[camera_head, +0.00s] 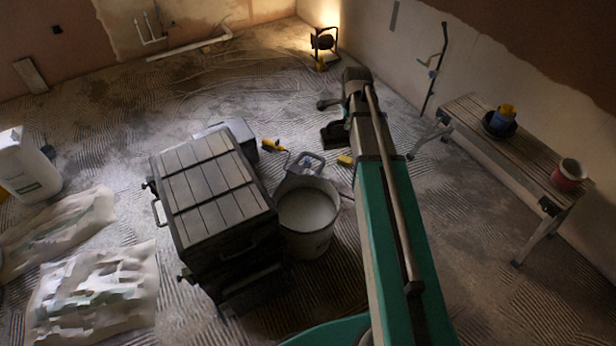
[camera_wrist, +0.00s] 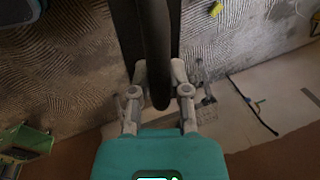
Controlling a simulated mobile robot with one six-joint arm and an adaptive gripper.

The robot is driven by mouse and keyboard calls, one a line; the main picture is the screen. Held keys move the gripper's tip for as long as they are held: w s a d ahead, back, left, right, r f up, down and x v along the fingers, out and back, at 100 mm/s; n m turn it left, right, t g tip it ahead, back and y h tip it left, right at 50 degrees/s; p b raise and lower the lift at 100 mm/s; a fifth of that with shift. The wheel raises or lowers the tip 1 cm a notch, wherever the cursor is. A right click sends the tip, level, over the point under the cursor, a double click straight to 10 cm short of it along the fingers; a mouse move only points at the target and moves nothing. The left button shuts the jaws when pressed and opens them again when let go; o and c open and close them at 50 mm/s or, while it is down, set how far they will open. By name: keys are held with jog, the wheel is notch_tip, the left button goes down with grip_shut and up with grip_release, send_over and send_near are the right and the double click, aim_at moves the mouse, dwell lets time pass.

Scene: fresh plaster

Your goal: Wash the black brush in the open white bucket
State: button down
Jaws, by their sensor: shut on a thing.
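The open white bucket (camera_head: 304,243) stands upright on the floor at the middle of the head view, just right of a dark crate stack. Pale, cloudy liquid fills much of it. In the wrist view, my gripper (camera_wrist: 159,68) is shut on a dark, rounded handle (camera_wrist: 154,40), which I take to be the black brush. Its far end runs out of the top of that view, so the bristles cannot be made out. In the head view, my gripper (camera_head: 330,104) is beyond the bucket, up and to the right in the picture, with a dark shape (camera_head: 334,133) below it.
A dark slatted crate stack (camera_head: 205,180) stands close left of the bucket. Yellow-handled tools (camera_head: 272,145) lie behind it. A bench (camera_head: 500,140) with a red pot (camera_head: 569,175) is at right. Bags (camera_head: 95,290) lie at left. A lit lamp (camera_head: 324,42) stands far back.

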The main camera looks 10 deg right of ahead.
jog(key=shift+f, duration=0.15)
jog(key=shift+w+f+b, duration=0.15)
jog(key=shift+f+b, duration=0.4)
jog(key=shift+b, duration=0.15)
jog(key=w+a+f+n+b, duration=0.1)
jog(key=w+a+f+b, duration=0.2)
jog(key=f+b, duration=0.9)
jog(key=w+a+f+n+b, duration=0.1)
jog(key=w+a+f+b, duration=0.2)
jog(key=f+b, duration=0.9)
jog(key=w+a+f+n+b, duration=0.1)
jog(key=w+a+f+b, duration=0.2)
jog(key=f+b, duration=0.9)
jog(key=shift+a+f+n+y, duration=0.3)
jog(key=shift+a+y, duration=0.1)
jog(key=shift+a, duration=0.75)
jog(key=shift+w+r, duration=0.1)
jog(key=shift+b, duration=0.35)
jog(key=s+b+x, duration=0.2)
jog(key=b+x, duration=0.8)
jog(key=s+d+f+b+x, duration=0.1)
jog(key=s+b+x, duration=0.1)
jog(key=b+x, duration=0.9)
jog(key=shift+d, duration=0.25)
jog(key=shift+d+r, duration=0.1)
jog(key=shift+r, duration=0.1)
